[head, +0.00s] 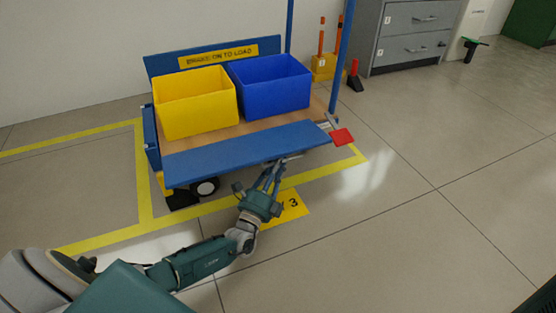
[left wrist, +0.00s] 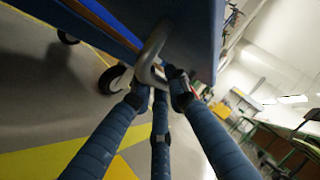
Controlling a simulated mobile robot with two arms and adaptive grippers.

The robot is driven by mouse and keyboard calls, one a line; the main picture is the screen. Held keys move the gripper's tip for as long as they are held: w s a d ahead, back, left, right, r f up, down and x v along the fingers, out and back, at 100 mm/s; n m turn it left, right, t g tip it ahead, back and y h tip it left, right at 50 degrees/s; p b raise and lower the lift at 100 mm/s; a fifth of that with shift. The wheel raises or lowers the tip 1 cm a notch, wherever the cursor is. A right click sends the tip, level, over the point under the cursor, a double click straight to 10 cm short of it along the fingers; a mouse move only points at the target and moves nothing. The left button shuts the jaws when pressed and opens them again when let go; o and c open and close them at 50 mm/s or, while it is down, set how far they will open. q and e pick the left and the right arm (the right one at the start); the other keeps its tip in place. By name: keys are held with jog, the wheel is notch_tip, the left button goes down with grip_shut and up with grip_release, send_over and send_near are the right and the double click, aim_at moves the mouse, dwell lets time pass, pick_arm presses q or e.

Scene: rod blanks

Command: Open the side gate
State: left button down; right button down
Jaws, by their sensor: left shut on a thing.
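The side gate (head: 245,152) is the long blue panel along the near side of the cart. Its broad face shows from above and it looks tilted outward; the exact angle is hard to tell. My left gripper (head: 273,172) is at the gate's lower edge, right of its middle. In the left wrist view the gate (left wrist: 195,40) fills the top, with a grey bar handle (left wrist: 153,50) on it. My left gripper's fingers (left wrist: 162,85) are closed around the lower part of this handle. My right gripper is in neither view.
A yellow bin (head: 195,105) and a blue bin (head: 272,88) stand on the cart's wooden deck (head: 222,136). A red piece (head: 342,137) sticks out at the cart's right corner. A grey drawer cabinet (head: 408,35) stands behind. The floor at front right is clear.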

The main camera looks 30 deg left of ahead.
pick_arm(q)
jog(key=shift+a+f, duration=0.1)
dwell(0.5)
jog(key=c, duration=1.9)
grip_release()
jog(key=shift+c, duration=0.2)
jog(key=shift+s+f+m, duration=0.2)
jog(key=shift+s+m, duration=0.1)
jog(key=s+a+r+v, duration=0.1)
jog(key=r+v, duration=0.2)
jog(key=v, duration=1.2)
jog(key=shift+s+d, duration=0.4)
jog(key=shift+d, duration=0.1)
